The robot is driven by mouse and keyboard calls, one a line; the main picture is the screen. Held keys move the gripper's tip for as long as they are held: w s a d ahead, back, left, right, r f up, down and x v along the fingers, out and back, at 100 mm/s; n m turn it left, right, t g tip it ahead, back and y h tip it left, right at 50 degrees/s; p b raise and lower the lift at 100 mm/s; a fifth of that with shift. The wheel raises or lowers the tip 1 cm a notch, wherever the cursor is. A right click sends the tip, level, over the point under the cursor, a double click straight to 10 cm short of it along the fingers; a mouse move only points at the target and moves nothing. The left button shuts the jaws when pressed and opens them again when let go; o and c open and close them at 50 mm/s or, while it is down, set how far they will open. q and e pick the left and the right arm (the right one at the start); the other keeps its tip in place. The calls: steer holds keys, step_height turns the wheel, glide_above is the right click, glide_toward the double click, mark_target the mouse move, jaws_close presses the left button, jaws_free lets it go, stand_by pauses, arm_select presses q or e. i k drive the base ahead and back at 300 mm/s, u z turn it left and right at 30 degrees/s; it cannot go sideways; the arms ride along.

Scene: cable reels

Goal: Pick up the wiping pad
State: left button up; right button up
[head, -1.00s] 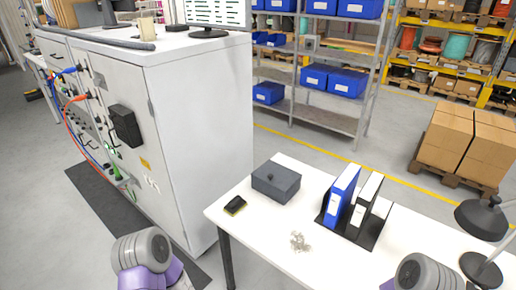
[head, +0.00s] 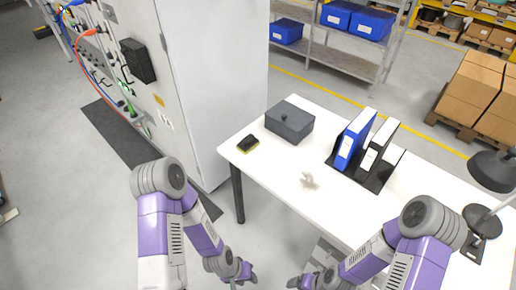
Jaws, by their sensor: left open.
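The wiping pad (head: 248,144), dark on top with a yellow underside, lies on the white table (head: 262,172) near its left corner, beside a dark grey lidded box (head: 290,121). Nothing covers it. My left gripper (head: 246,276) is low at the bottom of the head view, below and in front of the table, open and well apart from the pad. My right gripper (head: 293,283) is at the bottom edge, to the right of the left one and far from the pad. It is too small and cut off to tell its jaws.
Blue and white binders (head: 355,138) stand in a black holder on the table. A small pale crumpled item (head: 309,181) lies in front of them. A black lamp (head: 490,172) stands at right. A tall grey cabinet (head: 215,90) rises behind the table's left end.

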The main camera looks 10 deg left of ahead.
mark_target(249, 143)
steer(key=u, duration=2.05)
steer(key=i, duration=1.65)
steer(key=z, duration=2.8)
